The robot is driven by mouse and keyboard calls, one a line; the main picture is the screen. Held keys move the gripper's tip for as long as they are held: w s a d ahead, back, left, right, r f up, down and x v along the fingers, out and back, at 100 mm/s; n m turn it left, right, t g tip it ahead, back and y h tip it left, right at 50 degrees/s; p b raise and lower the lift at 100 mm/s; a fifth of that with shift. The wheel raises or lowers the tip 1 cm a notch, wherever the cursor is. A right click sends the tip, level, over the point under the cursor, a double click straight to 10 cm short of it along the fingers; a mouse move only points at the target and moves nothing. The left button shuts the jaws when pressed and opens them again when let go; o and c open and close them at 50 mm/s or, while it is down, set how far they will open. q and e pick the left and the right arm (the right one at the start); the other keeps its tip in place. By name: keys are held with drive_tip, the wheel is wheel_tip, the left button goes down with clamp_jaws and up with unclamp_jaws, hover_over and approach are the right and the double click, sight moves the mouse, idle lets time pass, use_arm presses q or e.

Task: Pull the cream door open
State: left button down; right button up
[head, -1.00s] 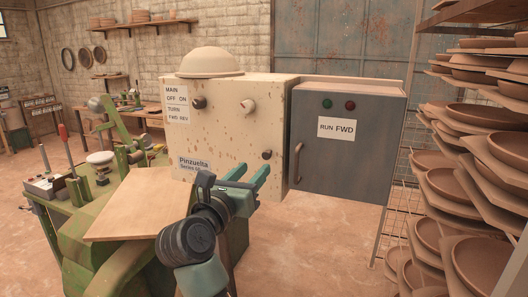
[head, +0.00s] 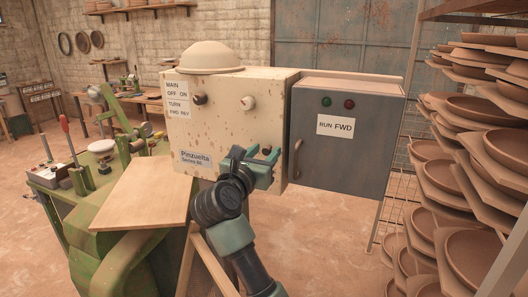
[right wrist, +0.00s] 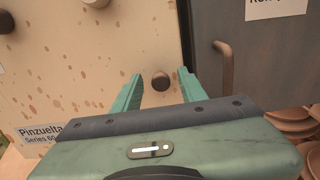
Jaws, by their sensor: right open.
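The cream door (head: 222,120) is the speckled front of the cream box and looks shut. It also fills the left of the right wrist view (right wrist: 110,60). A small round brown knob (right wrist: 160,81) sits low near its right edge. My right gripper (head: 264,153) is open in front of this knob. In the right wrist view its two green fingers (right wrist: 160,84) point at the door, with the knob showing between their tips. I cannot tell whether they reach around it. My left gripper is out of view.
A grey door (head: 345,145) with a brown bar handle (head: 297,160) is close on the right. A wooden board (head: 145,190) lies left; pottery racks (head: 480,180) stand right.

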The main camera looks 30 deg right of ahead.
clamp_jaws()
idle(1.3)
